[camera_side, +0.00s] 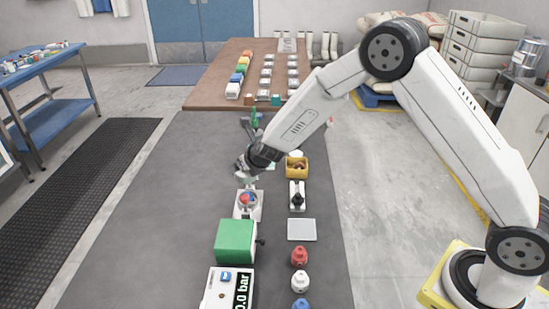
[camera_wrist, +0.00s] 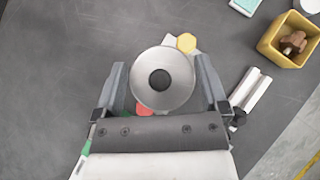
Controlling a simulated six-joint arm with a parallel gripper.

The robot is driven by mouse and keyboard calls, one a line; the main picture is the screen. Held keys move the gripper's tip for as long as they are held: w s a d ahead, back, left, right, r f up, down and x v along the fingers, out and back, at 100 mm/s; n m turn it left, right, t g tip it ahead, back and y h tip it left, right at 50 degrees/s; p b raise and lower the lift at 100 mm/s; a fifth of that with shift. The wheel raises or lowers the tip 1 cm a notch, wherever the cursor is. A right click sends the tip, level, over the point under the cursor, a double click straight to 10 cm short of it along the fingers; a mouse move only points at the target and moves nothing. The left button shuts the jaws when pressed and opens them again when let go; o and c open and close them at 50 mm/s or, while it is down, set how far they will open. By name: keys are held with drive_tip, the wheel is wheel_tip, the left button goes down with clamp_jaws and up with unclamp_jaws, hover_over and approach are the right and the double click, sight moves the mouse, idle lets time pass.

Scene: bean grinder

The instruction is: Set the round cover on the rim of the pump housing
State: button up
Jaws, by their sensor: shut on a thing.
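The round cover (camera_wrist: 161,79) is a silvery disc with a dark centre knob, held between the two fingers of my gripper (camera_wrist: 162,70) in the wrist view. In the side view my gripper (camera_side: 243,170) is tilted downward above a white-based unit (camera_side: 248,211) with red and blue parts, which appears to be the pump housing. In the wrist view the cover hides most of what lies below; a red part (camera_wrist: 145,112) and a yellow hexagon (camera_wrist: 186,43) show past its edge. The housing's rim is hidden, and I cannot tell whether the cover touches it.
A green box (camera_side: 236,240) and a white unit with a bar display (camera_side: 228,290) stand in front. A yellow bin (camera_side: 297,167), a black-and-white fixture (camera_side: 297,196), a pale tray (camera_side: 301,230) and a red knobbed piece (camera_side: 299,256) line the right. The grey table's left is clear.

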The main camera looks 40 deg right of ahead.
drive_tip(key=shift+f, duration=0.25)
approach(247, 187)
drive_tip(key=shift+w+a+f, duration=0.35)
drive_tip(key=shift+w+a, duration=0.15)
drive_tip(key=shift+w, duration=0.25)
drive_tip(key=shift+w+a+f, duration=0.3)
drive_tip(key=shift+w+a, duration=0.2)
drive_tip(key=shift+w, duration=0.25)
drive_tip(key=shift+f, duration=0.6)
drive_tip(key=o, duration=1.1)
drive_tip(key=shift+s+r, duration=0.1)
drive_tip(key=shift+s, duration=0.05)
drive_tip(key=shift+v, duration=3.75)
